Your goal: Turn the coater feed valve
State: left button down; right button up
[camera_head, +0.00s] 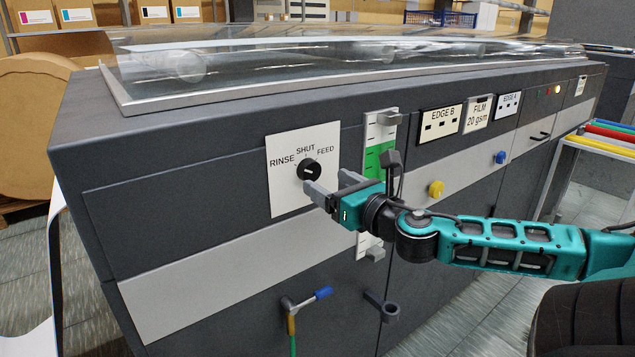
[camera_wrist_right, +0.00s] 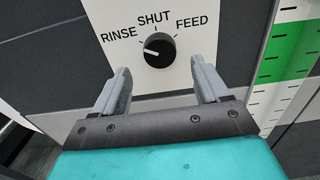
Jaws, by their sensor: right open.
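The coater feed valve is a round black knob (camera_head: 308,170) on a white plate (camera_head: 287,197) marked RINSE, SHUT and FEED, on the dark machine front. In the right wrist view, the knob (camera_wrist_right: 158,50) has a white mark pointing left, towards the RINSE side. My right gripper (camera_head: 328,184) is in front of the plate, just below and right of the knob in the head view. In the right wrist view, its two grey fingers (camera_wrist_right: 160,72) are apart and empty, with the knob ahead between and beyond their tips. My left gripper is not in view.
A green and white level gauge (camera_head: 372,130) stands right of the plate. A yellow knob (camera_head: 435,188) and a blue knob (camera_head: 501,157) lie further right. A blue-handled lever (camera_head: 322,293) sticks out below. A clear cover (camera_head: 330,62) lies on top.

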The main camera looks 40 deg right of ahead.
aim_at(313, 174)
jog(key=w+b, duration=0.1)
jog(key=w, duration=0.2)
jog(key=shift+d+f+b, duration=0.15)
jog(key=shift+f+b, duration=0.05)
jog(key=shift+b, duration=0.15)
jog(key=shift+w, duration=0.25)
jog(key=shift+w+d+r+b, duration=0.1)
jog(key=shift+w+b, duration=0.3)
jog(key=shift+b, duration=0.1)
jog(key=shift+w+r, duration=0.1)
jog(key=shift+w, duration=0.1)
jog(key=c, duration=1)
